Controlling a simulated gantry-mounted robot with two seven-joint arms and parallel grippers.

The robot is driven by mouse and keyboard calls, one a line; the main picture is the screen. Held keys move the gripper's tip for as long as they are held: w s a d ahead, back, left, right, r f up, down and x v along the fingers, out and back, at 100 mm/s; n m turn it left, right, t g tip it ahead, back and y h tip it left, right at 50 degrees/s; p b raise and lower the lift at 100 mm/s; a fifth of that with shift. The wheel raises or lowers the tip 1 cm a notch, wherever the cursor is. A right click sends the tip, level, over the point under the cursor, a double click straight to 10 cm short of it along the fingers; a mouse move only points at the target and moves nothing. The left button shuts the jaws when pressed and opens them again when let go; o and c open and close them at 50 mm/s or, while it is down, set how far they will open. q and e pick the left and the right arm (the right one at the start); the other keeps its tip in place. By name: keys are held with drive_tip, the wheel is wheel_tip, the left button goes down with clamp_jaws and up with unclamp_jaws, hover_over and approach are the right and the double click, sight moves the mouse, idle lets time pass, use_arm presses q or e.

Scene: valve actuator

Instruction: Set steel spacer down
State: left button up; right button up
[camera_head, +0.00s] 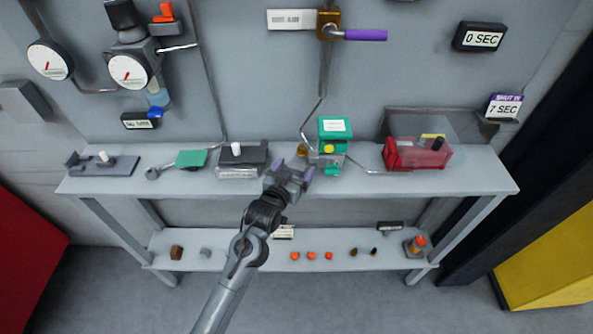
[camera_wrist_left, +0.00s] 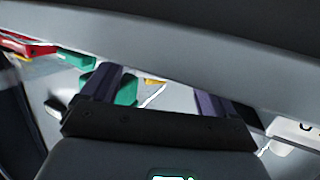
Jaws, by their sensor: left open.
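My left gripper (camera_head: 293,168) is open over the front middle of the grey bench (camera_head: 345,182), with its two purple fingers apart. In the left wrist view, the open fingers (camera_wrist_left: 155,95) show nothing clearly held between them. I cannot pick out the steel spacer for certain. A small grey metal piece (camera_head: 206,252) lies on the lower shelf. A green valve actuator (camera_head: 334,130) stands on the bench just right of and behind the gripper. A small brass-coloured part (camera_head: 302,150) is behind the fingers. My right gripper is not in view.
A black-topped box (camera_head: 240,160) and a green pad (camera_head: 191,158) are to the left. A red bin (camera_head: 418,153) with a clear cover is to the right. Thin pipes run down to the bench. The lower shelf (camera_head: 225,263) holds several small parts.

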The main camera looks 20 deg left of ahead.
use_arm(q)
drive_tip(key=shift+w+f, duration=0.2)
drive_tip(key=shift+w, duration=0.8)
